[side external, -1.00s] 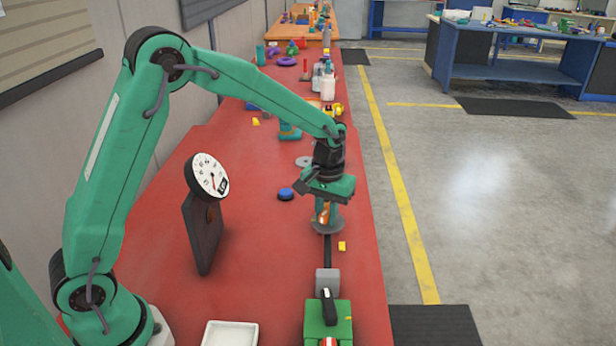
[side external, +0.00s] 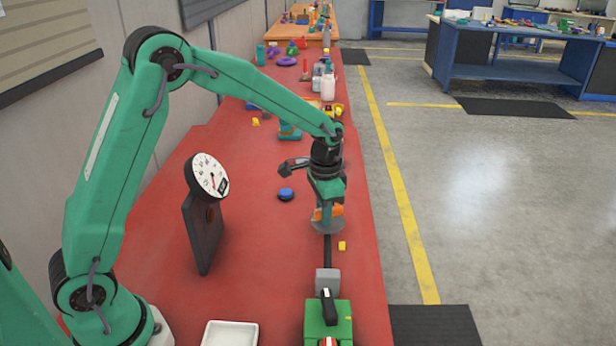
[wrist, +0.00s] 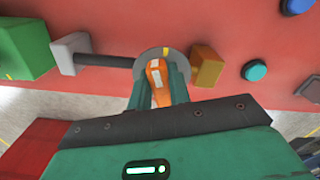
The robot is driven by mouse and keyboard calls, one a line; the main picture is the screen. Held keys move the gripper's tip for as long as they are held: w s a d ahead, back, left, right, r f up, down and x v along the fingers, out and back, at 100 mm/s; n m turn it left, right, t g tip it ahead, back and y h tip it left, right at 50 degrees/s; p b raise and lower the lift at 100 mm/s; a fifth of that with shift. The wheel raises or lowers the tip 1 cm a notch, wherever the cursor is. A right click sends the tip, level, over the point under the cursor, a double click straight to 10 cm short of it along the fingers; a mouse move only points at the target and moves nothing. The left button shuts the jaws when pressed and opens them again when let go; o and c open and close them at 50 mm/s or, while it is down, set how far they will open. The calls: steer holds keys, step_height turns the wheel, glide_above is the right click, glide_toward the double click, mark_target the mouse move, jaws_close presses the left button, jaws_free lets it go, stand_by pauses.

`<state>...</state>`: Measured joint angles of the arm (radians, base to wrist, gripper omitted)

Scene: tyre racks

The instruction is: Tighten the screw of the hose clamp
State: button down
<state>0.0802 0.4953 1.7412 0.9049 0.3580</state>
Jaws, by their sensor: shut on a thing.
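My gripper (side external: 327,214) points down over a round grey disc (side external: 328,228) on the red bench. In the wrist view, its green fingers (wrist: 159,78) are shut on an orange piece (wrist: 156,72) with a pale label, which stands over the disc (wrist: 172,52). The orange piece also shows beneath the gripper in the side view (side external: 328,211). A black rod (side external: 327,252) runs from the disc to a grey block (side external: 327,281). I cannot make out the clamp band or its screw. A round white dial (side external: 208,176) with a needle stands to the left.
A green box (side external: 329,322) stands in front of the grey block. A blue button (side external: 285,194) and a yellow block (side external: 342,246) lie near the disc. A white tray (side external: 230,334) is at the front. Bottles (side external: 328,88) stand further back. The bench between dial and disc is mostly clear.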

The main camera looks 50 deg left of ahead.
steer(key=m, duration=0.3)
steer(key=shift+w+a, duration=0.1)
steer(key=shift+a, duration=0.05)
steer(key=c, duration=1.2)
jaws_free()
steer(key=shift+m, duration=0.3)
steer(key=shift+c, duration=0.2)
steer(key=shift+r, duration=0.25)
steer(key=shift+r, duration=3.75)
